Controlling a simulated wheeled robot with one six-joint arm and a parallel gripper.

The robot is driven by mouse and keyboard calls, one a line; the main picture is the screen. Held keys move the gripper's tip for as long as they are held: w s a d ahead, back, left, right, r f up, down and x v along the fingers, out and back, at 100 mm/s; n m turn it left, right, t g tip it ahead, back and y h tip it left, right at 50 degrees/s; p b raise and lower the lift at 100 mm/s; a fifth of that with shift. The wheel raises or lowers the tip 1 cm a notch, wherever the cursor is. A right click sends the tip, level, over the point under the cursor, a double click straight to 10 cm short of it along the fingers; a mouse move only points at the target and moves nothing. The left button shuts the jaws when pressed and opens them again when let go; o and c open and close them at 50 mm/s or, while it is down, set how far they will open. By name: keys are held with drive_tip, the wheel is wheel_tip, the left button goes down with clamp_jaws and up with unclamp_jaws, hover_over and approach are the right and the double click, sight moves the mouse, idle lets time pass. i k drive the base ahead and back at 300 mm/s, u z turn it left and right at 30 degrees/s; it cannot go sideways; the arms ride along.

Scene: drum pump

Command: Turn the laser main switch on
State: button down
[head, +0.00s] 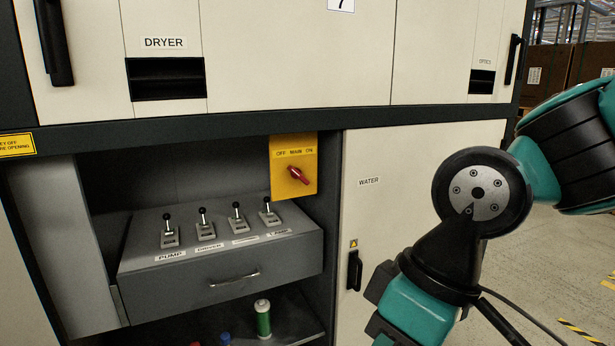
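The main switch is a red rotary knob (299,175) on a yellow plate (281,186) at the upper right of the open cabinet bay. The plate reads OFF, MAIN and ON from left to right. The knob's grip lies aslant, from upper left to lower right. I cannot tell which end is the pointer. My arm shows at the right, in front of the WATER door and well apart from the switch. My gripper's fingers are not in the picture.
Below the switch, a grey box (221,268) carries several black-knobbed levers (203,225) and a drawer handle (234,279). A green-and-white canister (263,318) stands on the lower shelf. The WATER door (400,210) has a black handle (354,271). Floor shows at the far right.

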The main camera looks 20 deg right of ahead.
sight(296, 173)
drive_tip(key=k, duration=0.5)
drive_tip(key=u, duration=0.9)
drive_tip(key=i, duration=0.75)
drive_tip(key=z, duration=1.1)
